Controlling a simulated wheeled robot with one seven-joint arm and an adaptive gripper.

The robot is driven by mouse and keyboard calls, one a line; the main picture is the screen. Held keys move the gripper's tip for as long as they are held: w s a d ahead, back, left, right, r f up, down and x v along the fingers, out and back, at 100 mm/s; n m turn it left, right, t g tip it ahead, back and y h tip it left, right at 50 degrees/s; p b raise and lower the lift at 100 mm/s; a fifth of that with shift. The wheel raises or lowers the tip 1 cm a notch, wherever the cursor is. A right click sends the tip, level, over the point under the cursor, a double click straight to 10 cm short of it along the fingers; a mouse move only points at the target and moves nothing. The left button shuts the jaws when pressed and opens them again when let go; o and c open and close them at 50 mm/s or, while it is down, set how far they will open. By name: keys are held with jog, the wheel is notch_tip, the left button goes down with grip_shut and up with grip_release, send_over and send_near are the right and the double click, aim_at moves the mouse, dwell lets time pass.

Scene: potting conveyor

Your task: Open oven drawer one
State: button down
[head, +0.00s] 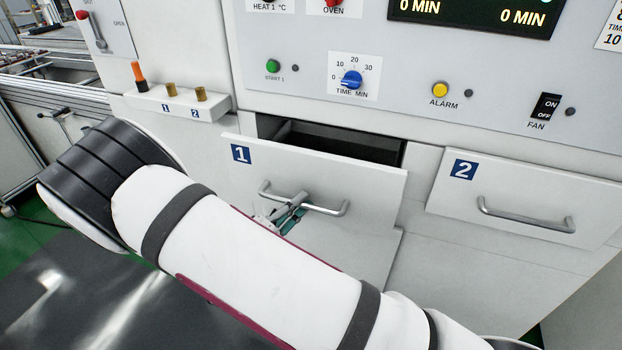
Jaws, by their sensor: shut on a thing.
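Oven drawer one (358,182) is a white front with a blue "1" label. It stands out from the oven, and a dark gap shows above its top edge. Its metal bar handle (325,208) runs across the front. My gripper (292,207) is at the left-middle part of this handle and is shut on it. My white arm covers the lower left part of the drawer front and hides much of the gripper.
Drawer two (525,200), with its own handle (525,217), is closed at the right. The oven panel (410,65) above carries a timer knob (351,80) and buttons. A small ledge with pegs (172,103) is at the left. A dark glossy surface (90,300) lies at the lower left.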

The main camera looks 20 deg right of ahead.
jog(key=s+a+p, duration=0.2)
jog(key=s+a, duration=0.8)
jog(key=s, duration=0.3)
jog(key=shift+s, duration=0.3)
jog(key=c, duration=1.7)
grip_release()
jog(key=shift+o, duration=0.2)
jog(key=v, duration=1.2)
